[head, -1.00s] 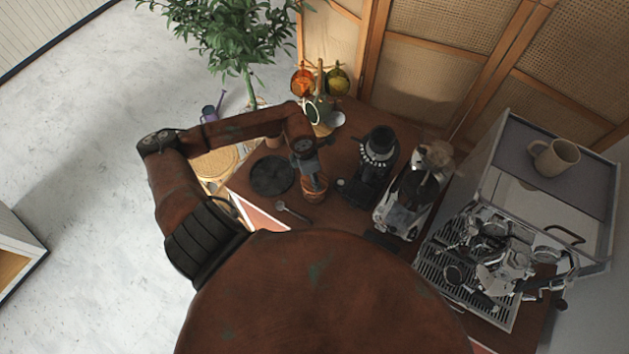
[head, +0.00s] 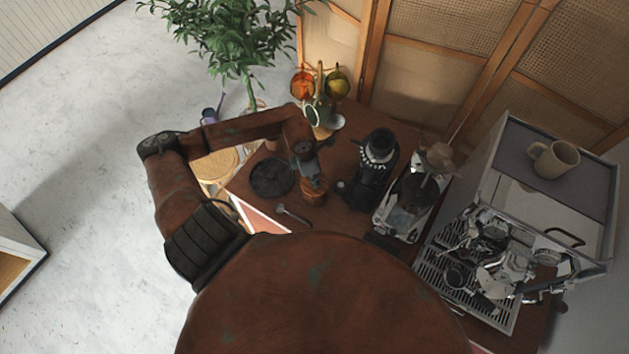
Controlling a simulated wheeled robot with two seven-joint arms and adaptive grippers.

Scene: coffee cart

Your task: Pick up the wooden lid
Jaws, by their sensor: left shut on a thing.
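My left gripper (head: 312,180) reaches over the brown cart top from the left and points down. It is shut at the top of a small copper-brown round jar (head: 315,196). The wooden lid is mostly hidden by the fingers and cannot be clearly told apart from the jar. I cannot tell whether the lid is lifted off the jar or still touching it. My right gripper is not in view.
A dark round mat (head: 271,178) and a spoon (head: 293,215) lie left of the jar. A black grinder (head: 375,160) and a silver machine (head: 407,205) stand to the right. A mug stand (head: 320,85) is behind. An espresso machine (head: 490,265) is far right.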

